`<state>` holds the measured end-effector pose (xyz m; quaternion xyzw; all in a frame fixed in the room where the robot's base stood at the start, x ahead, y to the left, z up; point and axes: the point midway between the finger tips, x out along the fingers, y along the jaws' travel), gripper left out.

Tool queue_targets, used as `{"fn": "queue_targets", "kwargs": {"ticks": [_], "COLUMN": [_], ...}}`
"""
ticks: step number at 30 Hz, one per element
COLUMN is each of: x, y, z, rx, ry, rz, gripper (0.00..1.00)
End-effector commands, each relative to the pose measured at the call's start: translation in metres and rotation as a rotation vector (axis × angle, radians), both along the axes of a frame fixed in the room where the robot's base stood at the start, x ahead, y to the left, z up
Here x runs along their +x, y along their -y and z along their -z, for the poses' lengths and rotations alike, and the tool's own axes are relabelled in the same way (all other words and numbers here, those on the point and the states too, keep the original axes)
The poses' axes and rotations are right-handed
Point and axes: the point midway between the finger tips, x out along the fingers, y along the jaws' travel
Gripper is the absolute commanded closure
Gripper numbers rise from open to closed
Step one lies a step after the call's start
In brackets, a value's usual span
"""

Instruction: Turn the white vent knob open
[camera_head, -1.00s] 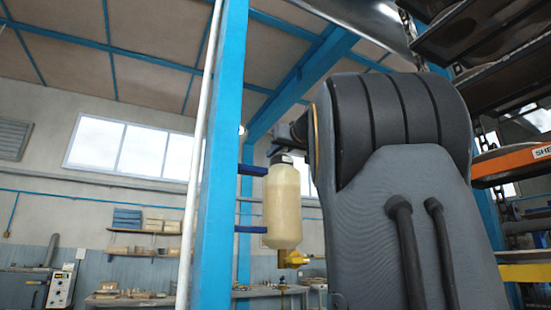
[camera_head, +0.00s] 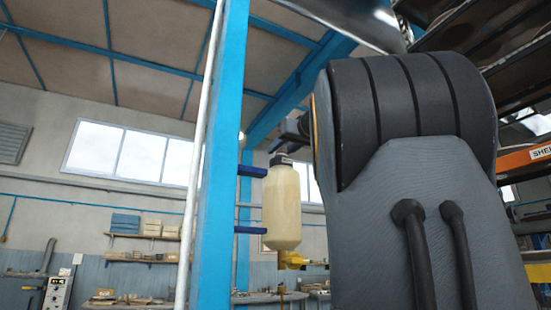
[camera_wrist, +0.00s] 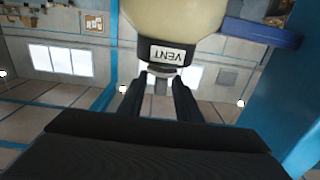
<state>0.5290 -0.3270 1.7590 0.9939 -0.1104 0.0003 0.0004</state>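The pale cream bottle (camera_head: 282,208) hangs upright beside the blue post in the head view, with a dark collar (camera_head: 281,160) at its top. The wrist view looks at it upside down: the black collar with a white VENT label (camera_wrist: 168,54) shows at the bottle's end. A pale knob (camera_wrist: 160,69) sits just past the collar. My gripper (camera_wrist: 160,80) has its two dark fingers apart, one to each side of the knob's end of the bottle. I cannot tell whether they touch the knob. In the head view my arm hides most of the gripper.
A blue post (camera_head: 220,160) stands close to the left of the bottle, with blue brackets (camera_head: 250,170) reaching to it. A yellow valve (camera_head: 292,260) is under the bottle. Dark racks with an orange shelf edge (camera_head: 524,158) stand at the right.

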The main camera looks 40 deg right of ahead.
Motion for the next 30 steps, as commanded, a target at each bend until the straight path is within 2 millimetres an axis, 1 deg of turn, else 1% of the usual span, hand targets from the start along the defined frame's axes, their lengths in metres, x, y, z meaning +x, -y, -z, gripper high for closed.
{"fn": "queue_targets", "kwargs": {"ticks": [1,3,6,9,30], "x": [-0.009,-0.019,-0.029,-0.035,-0.036], "y": [-0.001,-0.004,-0.006,-0.008,-0.008], "z": [0.002,0.002,0.002,0.001,0.001], "rx": [-0.001,0.000,0.000,0.000,0.000], "ry": [0.002,0.001,-0.001,0.000,-0.001], "rz": [0.003,0.003,0.002,0.001,0.000], "gripper": [0.69,0.69,0.69,0.69,0.69]}}
